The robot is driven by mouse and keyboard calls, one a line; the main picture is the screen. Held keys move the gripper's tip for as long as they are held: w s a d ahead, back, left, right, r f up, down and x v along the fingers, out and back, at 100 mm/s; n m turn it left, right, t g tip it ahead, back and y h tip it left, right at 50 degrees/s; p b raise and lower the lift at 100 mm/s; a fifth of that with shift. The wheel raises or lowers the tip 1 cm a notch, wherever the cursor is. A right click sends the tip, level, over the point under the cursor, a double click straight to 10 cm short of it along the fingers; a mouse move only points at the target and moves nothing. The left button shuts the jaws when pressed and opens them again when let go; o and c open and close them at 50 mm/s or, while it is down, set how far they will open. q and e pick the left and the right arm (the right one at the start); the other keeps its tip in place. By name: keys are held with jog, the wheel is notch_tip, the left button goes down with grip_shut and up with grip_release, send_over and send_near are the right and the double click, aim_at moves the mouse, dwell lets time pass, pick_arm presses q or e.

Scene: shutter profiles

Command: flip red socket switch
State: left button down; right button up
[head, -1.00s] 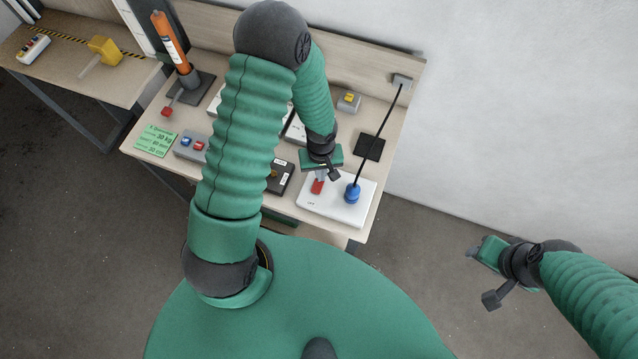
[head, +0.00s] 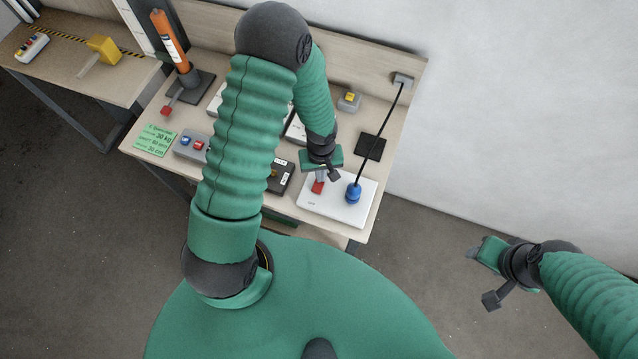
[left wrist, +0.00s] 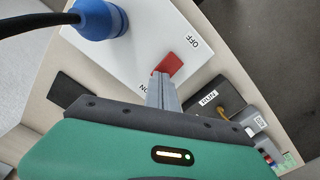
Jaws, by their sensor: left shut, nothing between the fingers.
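The red switch (head: 318,187) sits on a white socket box (head: 345,213) at the right end of the bench. In the left wrist view the red switch (left wrist: 169,64) lies between an OFF label and a partly hidden ON label. My left gripper (head: 321,174) is shut and empty, with its fingertips right at the red switch; in the left wrist view the closed fingertips (left wrist: 161,76) overlap its near edge. I cannot tell whether they touch. A blue plug (head: 353,192) with a black cable stands in the box beside the switch. My right gripper (head: 476,250) is off to the right, away from the bench.
A dark box (head: 281,178) marked RUN in the wrist view stands left of the socket box. A black square pad (head: 370,146) lies behind it. A grey button box (head: 190,146) and green card (head: 155,140) are farther left.

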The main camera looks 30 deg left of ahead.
pick_arm(q)
jog(key=shift+a+f+b, duration=0.1)
jog(key=shift+f+b, duration=0.3)
jog(key=shift+f, duration=0.1)
notch_tip(320, 180, up, 7)
jog(key=p, duration=0.6)
jog(key=shift+r, duration=0.1)
dwell(0.4)
